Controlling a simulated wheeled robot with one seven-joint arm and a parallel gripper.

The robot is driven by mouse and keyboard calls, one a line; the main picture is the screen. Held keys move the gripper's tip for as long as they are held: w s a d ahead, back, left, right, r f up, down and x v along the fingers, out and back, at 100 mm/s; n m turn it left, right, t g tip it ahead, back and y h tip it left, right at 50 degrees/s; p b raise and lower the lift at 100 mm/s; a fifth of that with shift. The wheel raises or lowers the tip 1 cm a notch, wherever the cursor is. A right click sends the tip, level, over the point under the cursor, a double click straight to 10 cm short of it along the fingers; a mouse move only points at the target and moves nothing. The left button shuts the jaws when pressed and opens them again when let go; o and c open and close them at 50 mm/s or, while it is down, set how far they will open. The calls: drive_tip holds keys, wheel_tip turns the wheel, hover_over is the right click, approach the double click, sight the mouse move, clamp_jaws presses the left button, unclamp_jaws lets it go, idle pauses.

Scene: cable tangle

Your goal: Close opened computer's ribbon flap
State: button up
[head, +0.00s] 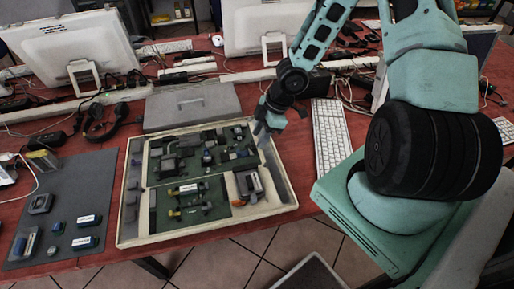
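An opened computer, a shallow cream case (128,205), lies flat on the red table with green boards and small dark parts inside. A small part with white, orange and grey areas (247,184) sits in its right-hand section. A part with a white label (187,188) lies near its middle. I cannot make out which part is the ribbon flap at this size. My gripper (264,124) points down over the back right corner of the case. Its fingers are small and blurred, so I cannot tell whether they are open or shut.
A grey mat (75,190) with several small parts lies left of the case. A grey lid-like panel (190,112) lies behind it. A white keyboard (331,140) is to the right. Headphones (105,122), cables and monitors (70,48) crowd the back.

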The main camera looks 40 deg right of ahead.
sight(253, 148)
drive_tip(key=shift+b+x, duration=0.9)
drive_tip(key=shift+x, duration=0.5)
drive_tip(key=shift+c, duration=0.3)
drive_tip(key=c, duration=0.8)
